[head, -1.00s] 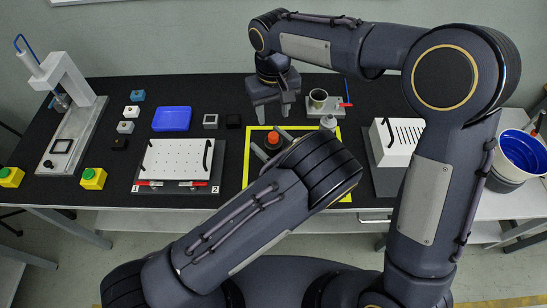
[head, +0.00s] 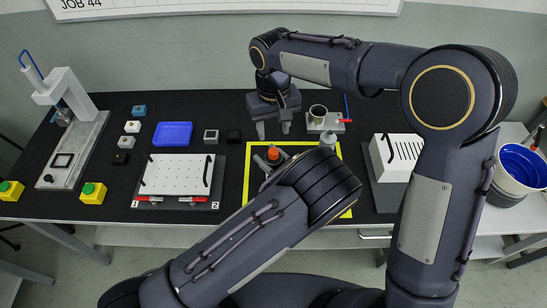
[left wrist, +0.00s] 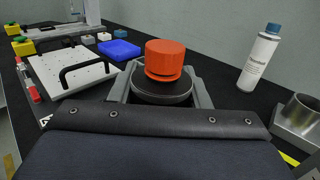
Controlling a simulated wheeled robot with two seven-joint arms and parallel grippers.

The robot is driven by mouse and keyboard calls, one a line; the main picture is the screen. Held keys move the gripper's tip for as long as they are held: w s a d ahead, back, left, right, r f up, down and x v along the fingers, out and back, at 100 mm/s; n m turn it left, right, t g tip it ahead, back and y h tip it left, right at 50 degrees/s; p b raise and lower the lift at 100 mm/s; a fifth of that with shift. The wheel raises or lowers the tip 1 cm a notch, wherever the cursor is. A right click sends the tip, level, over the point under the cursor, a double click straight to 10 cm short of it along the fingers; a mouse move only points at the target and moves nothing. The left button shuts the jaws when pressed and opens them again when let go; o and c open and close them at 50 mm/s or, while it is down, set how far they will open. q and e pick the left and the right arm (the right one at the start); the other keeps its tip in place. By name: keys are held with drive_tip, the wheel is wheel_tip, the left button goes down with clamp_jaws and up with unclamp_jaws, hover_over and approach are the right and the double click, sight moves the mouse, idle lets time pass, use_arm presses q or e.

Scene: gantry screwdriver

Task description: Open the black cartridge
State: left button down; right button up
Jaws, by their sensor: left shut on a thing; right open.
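The black cartridge (left wrist: 162,90) is a dark round body with an orange-red cap (left wrist: 164,60) on top. It stands upright between the grey fingers of my left gripper (left wrist: 160,88), which is shut on it. In the head view the orange cap (head: 273,153) shows inside the yellow square, and my left forearm hides part of what is below it. My right gripper (head: 273,129) is open and empty, pointing down behind the cap and apart from it.
A white bottle (left wrist: 259,58) with a blue cap and a metal cup (head: 318,111) stand right of the cartridge. A white slotted box (head: 397,153) is at right.

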sight(273, 151)
drive_tip(key=m, duration=0.6)
drive_tip(key=shift+f, duration=0.15)
drive_tip(key=m, duration=0.5)
drive_tip(key=shift+s, duration=0.1)
drive_tip(key=m, duration=1.5)
drive_tip(key=shift+m, duration=0.3)
drive_tip(key=m, duration=0.3)
drive_tip(key=shift+m, duration=0.4)
drive_tip(key=shift+f, duration=0.4)
wheel_tip(273, 151, down, 7)
drive_tip(key=shift+r, duration=0.1)
